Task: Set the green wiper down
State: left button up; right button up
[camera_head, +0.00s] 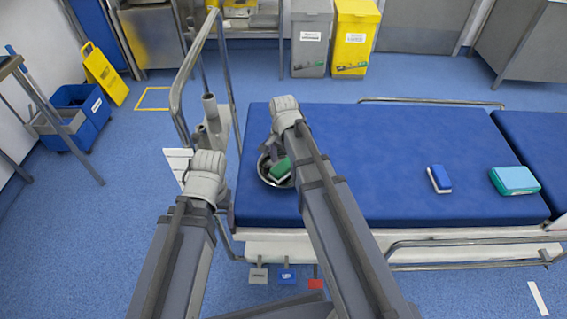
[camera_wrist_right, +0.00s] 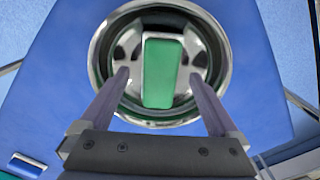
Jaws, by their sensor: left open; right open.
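The green wiper (camera_head: 280,170) lies in a round metal bowl (camera_head: 266,180) on the blue operating table, partly hidden by my right arm. In the right wrist view the wiper (camera_wrist_right: 163,72) lies lengthwise inside the shiny bowl (camera_wrist_right: 107,50), with its green face up. My right gripper (camera_wrist_right: 159,76) is open over the bowl, one finger on each side of the wiper, with gaps between fingers and wiper. My left gripper (camera_head: 203,177) is open to the left of the table, away from the bowl; its fingers are mostly hidden.
A small blue block with a white edge (camera_head: 439,178) and a teal box (camera_head: 514,180) lie on the right of the table (camera_head: 380,140). A metal rail frame (camera_head: 178,95) stands at the table's left end. The table's middle is clear.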

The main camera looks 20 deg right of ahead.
aim_at(283, 165)
notch_tip(283, 165, up, 7)
jog(key=p, duration=0.7)
jog(key=shift+r, duration=0.15)
jog(key=shift+w+f, duration=0.1)
jog(key=shift+f, duration=0.1)
